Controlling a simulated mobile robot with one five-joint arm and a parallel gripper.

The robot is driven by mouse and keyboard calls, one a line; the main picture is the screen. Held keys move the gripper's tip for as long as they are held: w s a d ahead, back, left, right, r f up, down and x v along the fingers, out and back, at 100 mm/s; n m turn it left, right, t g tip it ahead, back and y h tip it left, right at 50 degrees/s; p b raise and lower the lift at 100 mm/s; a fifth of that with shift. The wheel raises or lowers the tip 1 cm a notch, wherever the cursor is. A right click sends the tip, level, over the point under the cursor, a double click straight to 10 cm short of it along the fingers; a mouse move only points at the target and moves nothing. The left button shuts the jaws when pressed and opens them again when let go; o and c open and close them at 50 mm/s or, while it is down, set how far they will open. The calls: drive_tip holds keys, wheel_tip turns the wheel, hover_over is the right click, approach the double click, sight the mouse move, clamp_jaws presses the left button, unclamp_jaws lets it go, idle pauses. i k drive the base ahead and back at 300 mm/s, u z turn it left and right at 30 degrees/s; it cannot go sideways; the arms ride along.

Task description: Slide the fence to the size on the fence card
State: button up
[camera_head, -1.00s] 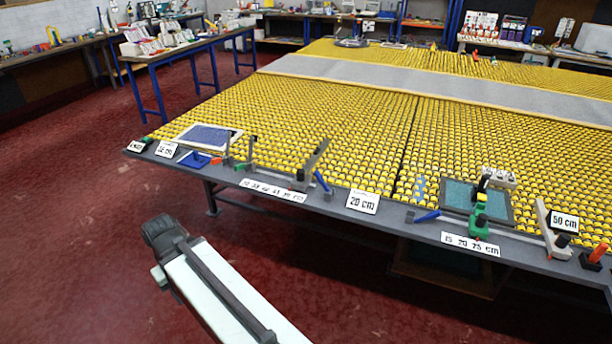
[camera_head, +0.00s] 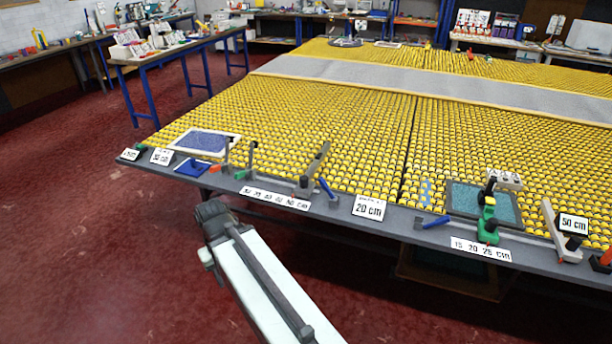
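A grey upright fence (camera_head: 316,165) with a blue lever (camera_head: 328,190) stands on a rail along the table's front edge. A white scale strip (camera_head: 275,198) lies in front of it, its numbers too small to read surely. A card reading 20 cm (camera_head: 368,208) stands right of it. Farther right, a light fence-like bar (camera_head: 555,230) stands by a 50 cm card (camera_head: 574,223) and a strip reading 15, 20, 25 cm (camera_head: 480,248). Which card is the fence card is unclear. My gripper (camera_head: 208,212) is off the table's front edge, touching nothing; its fingers cannot be made out.
The big table (camera_head: 395,220) has a yellow studded top and a grey edge. A blue pad (camera_head: 205,142), a dark teal tray (camera_head: 500,203) and a green clamp (camera_head: 488,228) sit near the front. Red floor (camera_head: 110,260) is open at the left.

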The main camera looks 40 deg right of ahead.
sight(305, 186)
drive_tip(key=i, duration=0.9)
drive_tip(key=u, duration=0.05)
